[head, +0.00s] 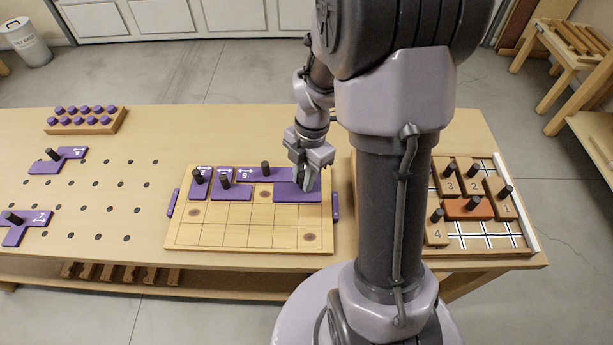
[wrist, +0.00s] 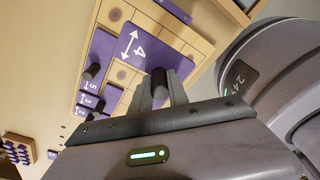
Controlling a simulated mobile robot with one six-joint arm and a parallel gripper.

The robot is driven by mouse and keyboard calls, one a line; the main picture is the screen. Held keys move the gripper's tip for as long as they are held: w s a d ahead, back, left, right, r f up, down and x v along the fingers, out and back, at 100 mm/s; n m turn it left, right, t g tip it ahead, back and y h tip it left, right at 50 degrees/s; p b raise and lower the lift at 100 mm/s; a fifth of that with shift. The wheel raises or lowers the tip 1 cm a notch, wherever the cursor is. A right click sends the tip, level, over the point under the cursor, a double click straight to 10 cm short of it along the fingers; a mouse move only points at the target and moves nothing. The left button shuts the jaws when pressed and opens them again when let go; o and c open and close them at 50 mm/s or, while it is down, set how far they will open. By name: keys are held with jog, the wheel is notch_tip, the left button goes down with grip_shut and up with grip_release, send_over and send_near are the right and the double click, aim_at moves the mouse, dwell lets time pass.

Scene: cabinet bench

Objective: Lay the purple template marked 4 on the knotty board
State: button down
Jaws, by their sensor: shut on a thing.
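The purple template marked 4 (head: 292,190) is at the upper right of the knotty board (head: 240,236) in the head view. My gripper (head: 307,178) is shut on its black knob. In the wrist view, the fingers (wrist: 160,92) close around the knob, and the 4 on the template (wrist: 165,50) faces up. The template lies flat over the grid, close to the surface; I cannot tell whether it touches. My gripper hides part of it. Dark knots (head: 195,212) show on the bare part of the board.
Purple templates marked 2 (head: 200,185), 3 (head: 232,189) and 5 (head: 250,173) lie along the board's far edge. Two more purple templates are on the pegged bench at left. A tray (head: 470,247) of numbered wooden blocks stands at right. The board's near rows are clear.

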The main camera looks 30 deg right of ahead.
jog(key=shift+a+f+b, duration=0.1)
jog(key=shift+f+b, duration=0.25)
jog(key=shift+f, duration=0.35)
notch_tip(320, 180, down, 7)
jog(key=b, duration=0.6)
jog(key=shift+f, duration=0.2)
jog(key=shift+f, duration=0.2)
jog(key=shift+f+b, duration=0.35)
jog(key=shift+b, duration=0.1)
dwell(0.6)
jog(key=shift+f, duration=0.35)
jog(key=shift+f+b, duration=0.2)
jog(key=shift+b, duration=0.2)
dwell(0.5)
